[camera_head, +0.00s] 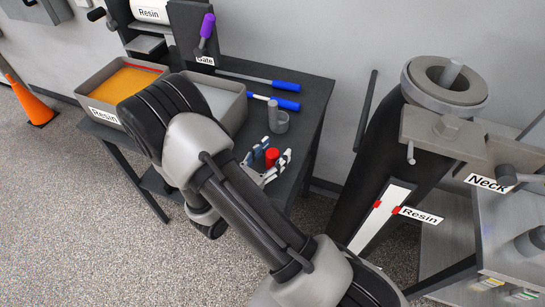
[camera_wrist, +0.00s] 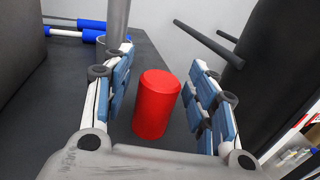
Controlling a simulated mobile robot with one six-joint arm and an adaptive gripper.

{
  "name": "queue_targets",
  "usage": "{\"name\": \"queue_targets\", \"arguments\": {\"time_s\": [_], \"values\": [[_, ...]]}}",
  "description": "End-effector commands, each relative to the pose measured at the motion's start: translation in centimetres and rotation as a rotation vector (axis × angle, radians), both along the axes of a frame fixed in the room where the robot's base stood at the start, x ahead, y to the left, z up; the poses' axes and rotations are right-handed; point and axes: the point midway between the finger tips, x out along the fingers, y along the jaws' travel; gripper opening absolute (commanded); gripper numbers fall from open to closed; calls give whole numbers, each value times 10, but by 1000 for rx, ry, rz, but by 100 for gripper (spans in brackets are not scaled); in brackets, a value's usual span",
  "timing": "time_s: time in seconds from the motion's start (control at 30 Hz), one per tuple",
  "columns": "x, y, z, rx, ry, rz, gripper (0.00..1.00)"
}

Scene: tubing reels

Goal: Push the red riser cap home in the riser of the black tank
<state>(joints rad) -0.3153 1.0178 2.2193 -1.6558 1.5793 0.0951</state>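The red riser cap (camera_head: 271,156) stands upright on the dark bench; it also shows in the wrist view (camera_wrist: 156,104) as a plain red cylinder. My gripper (camera_head: 269,160) is open, with one blue-padded finger on each side of the cap. In the wrist view a gap shows between the cap and each finger of my gripper (camera_wrist: 168,90), so it is not gripped. The black tank (camera_head: 385,150) stands to the right of the bench.
The bench (camera_head: 308,118) also holds a grey cup (camera_head: 279,122), two blue-handled tools (camera_head: 285,86) and Resin trays (camera_head: 166,68). A clamp plate marked Neck (camera_head: 450,133) sits against the tank. A dark rod (camera_head: 366,112) stands between bench and tank. An orange cone (camera_head: 33,103) is far left.

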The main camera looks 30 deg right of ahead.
Motion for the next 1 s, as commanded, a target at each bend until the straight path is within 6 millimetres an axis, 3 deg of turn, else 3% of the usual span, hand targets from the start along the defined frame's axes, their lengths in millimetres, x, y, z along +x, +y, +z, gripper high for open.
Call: {"name": "queue_targets", "arguments": {"time_s": [0.6, 1.0], "values": [[0, 0, 0, 0, 0, 0, 8], [0, 0, 8, 0, 0, 0, 7]]}}
